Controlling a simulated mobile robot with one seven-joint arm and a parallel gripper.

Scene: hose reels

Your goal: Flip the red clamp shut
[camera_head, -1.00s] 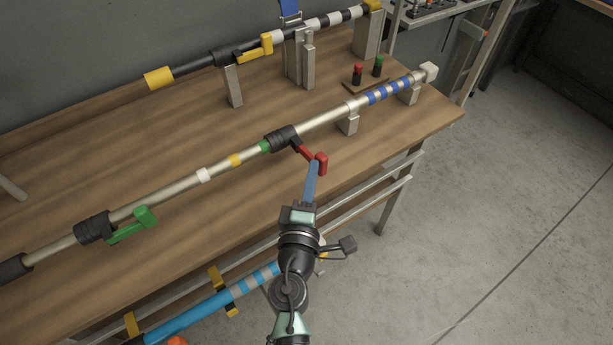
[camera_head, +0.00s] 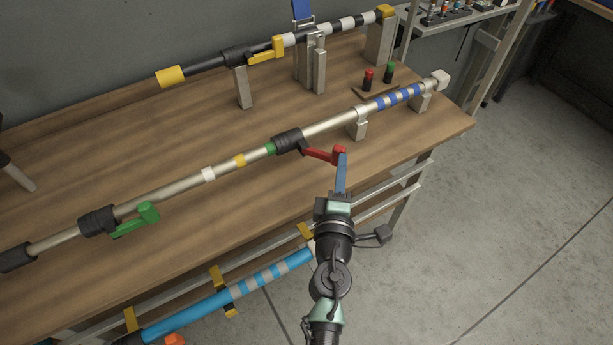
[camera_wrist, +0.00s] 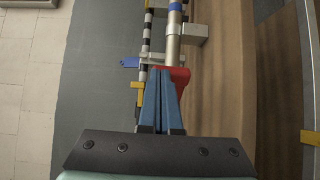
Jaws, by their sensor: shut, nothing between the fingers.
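The red clamp lever (camera_head: 320,154) hangs from a black collar (camera_head: 287,141) on the silver pole (camera_head: 330,124) in the middle of the table. It sticks out to the right at an angle to the pole, with a gap between its tip and the pole. My gripper (camera_head: 342,158), with blue fingers, is shut and empty, its fingertips right at the lever's red end block on the near side. In the wrist view the fingers (camera_wrist: 160,75) partly cover the red lever (camera_wrist: 181,74). Whether they touch it is hard to tell.
A green lever (camera_head: 135,221) sits on the same pole at the left. A black pole with a yellow lever (camera_head: 265,56) runs behind. A post (camera_head: 358,124) supports the silver pole to the right. Red and green buttons (camera_head: 379,78) stand behind it. A blue pole (camera_head: 200,315) lies below the table edge.

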